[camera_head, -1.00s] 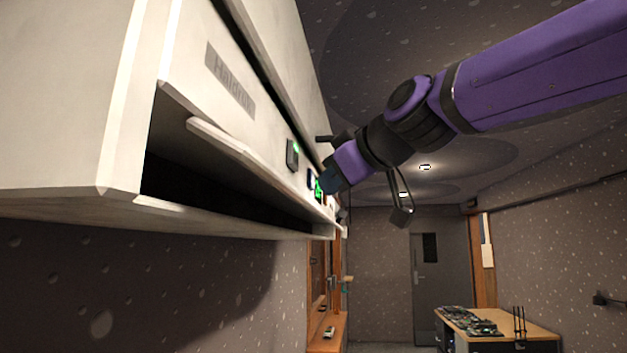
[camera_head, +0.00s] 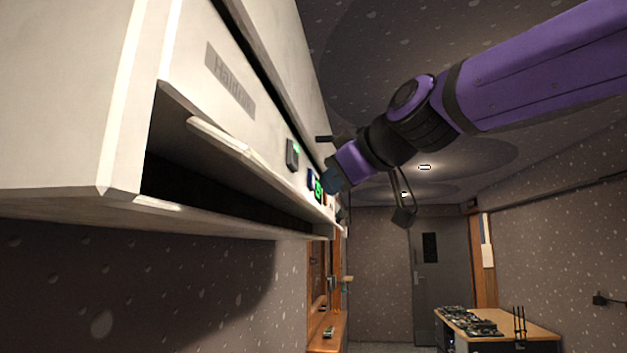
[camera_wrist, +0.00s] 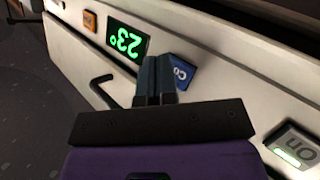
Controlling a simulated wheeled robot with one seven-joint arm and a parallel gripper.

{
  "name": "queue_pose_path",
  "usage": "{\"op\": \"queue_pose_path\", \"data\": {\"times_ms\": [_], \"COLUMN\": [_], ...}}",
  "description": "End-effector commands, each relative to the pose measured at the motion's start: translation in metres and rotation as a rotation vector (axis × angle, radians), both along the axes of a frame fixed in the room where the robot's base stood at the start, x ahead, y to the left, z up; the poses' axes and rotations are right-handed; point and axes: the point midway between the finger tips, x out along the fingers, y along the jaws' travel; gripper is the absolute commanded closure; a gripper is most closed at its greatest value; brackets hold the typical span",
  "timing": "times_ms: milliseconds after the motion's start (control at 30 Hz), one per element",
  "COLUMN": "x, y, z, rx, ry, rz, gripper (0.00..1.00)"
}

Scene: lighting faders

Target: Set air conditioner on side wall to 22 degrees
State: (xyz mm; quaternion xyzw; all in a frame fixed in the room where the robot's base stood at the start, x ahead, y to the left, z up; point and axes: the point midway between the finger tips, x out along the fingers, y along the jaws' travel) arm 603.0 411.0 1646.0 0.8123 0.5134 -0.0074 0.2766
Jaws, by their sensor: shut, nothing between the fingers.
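The white air conditioner (camera_head: 200,110) hangs on the left wall with its lower flap open. Its display (camera_wrist: 127,40) glows green and reads 23°, upside down in the wrist view; it also shows in the head view (camera_head: 319,190). A blue button (camera_wrist: 180,72) with partly hidden lettering sits beside the display. An orange button (camera_wrist: 90,20) is on the display's other side. A grey ON button (camera_wrist: 293,148) has a lit green bar. My gripper (camera_wrist: 156,62) is shut and empty, its tips between display and blue button. I cannot tell whether they touch the panel.
A black handle-like bar (camera_wrist: 102,88) shows near the display in the wrist view. In the head view, a workbench (camera_head: 535,330) with clutter stands at the lower right, far off. A grey door (camera_head: 440,285) is at the back. The room's middle is open.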

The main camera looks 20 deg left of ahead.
Motion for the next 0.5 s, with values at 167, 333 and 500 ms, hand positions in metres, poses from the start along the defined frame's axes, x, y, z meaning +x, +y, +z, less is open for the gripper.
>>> {"op": "queue_pose_path", "data": {"times_ms": [167,333,500], "x": [0.0014,0.0015,0.0021], "y": [-0.0067,-0.007,-0.0088], "z": [-0.0003,-0.0002,0.0], "rx": [0.0,0.0,0.0], "ry": [0.001,0.0,0.0], "rz": [0.0,0.0,0.0], "gripper": [1.0,1.0,1.0]}}
